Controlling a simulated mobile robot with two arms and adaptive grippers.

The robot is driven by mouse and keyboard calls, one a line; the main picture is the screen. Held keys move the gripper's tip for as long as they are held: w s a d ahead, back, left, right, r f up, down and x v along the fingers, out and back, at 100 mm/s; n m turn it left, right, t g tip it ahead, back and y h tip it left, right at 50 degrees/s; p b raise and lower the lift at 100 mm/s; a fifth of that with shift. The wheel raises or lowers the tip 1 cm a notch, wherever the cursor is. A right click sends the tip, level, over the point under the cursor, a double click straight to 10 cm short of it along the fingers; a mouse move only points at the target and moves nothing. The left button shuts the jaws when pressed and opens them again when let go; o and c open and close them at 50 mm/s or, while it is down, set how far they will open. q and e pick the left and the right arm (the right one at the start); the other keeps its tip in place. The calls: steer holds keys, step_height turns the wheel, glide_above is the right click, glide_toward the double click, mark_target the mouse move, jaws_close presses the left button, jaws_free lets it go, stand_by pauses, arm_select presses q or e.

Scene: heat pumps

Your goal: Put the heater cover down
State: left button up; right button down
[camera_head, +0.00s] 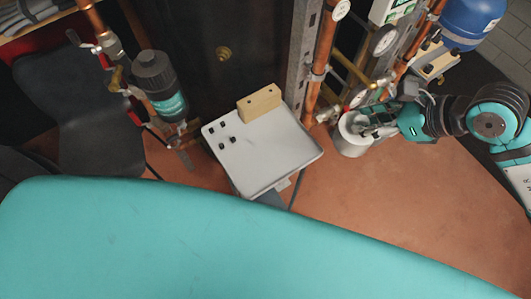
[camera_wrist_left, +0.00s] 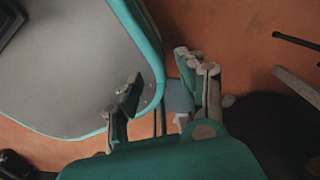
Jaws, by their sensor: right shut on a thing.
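The heater cover (camera_head: 351,143), a light grey round cup-like piece, is at the right of centre in the head view, beside the copper pipes. My right gripper (camera_head: 372,129) comes in from the right and is shut on its rim. Whether the cover touches anything below it is hard to tell. My left gripper (camera_wrist_left: 163,82) shows only in the left wrist view, with its fingers apart and nothing between them. The cover is not seen in that view.
A small white-topped table (camera_head: 262,160) stands in the middle, with several small black pieces and a wooden block (camera_head: 260,103) on it. Copper pipes (camera_head: 322,50) and gauges rise behind the cover. A dark chair (camera_head: 95,120) is at left. The orange floor (camera_head: 400,205) at right is clear.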

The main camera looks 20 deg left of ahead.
mark_target(339, 149)
steer(key=s+f+n, duration=0.1)
steer(key=f, duration=0.1)
steer(key=a+f+n+g+b, duration=0.1)
steer(key=f, duration=0.1)
steer(key=s+a+f+n+g+b, duration=0.1)
steer(key=shift+s+a+f+y, duration=0.1)
steer(key=shift+s+f+y, duration=0.2)
steer(key=shift+s+f, duration=0.1)
arm_select(q)
step_height(339, 149, down, 4)
arm_select(e)
steer(key=shift+s+a+f+n+g+b, duration=0.4)
steer(key=shift+s+a+f+n+g, duration=0.15)
steer(key=shift+a+n, duration=0.2)
arm_select(q)
steer(key=r+p, duration=0.4)
steer(key=shift+a, duration=0.4)
arm_select(e)
steer(key=a+f, duration=0.1)
steer(key=a, duration=0.4)
steer(key=w+a+f, duration=0.1)
steer(key=a+f, duration=0.1)
steer(key=a, duration=0.3)
steer(key=a+f, duration=0.2)
steer(key=a, duration=0.3)
steer(key=shift+w+a, duration=0.2)
steer(key=shift+w, duration=0.1)
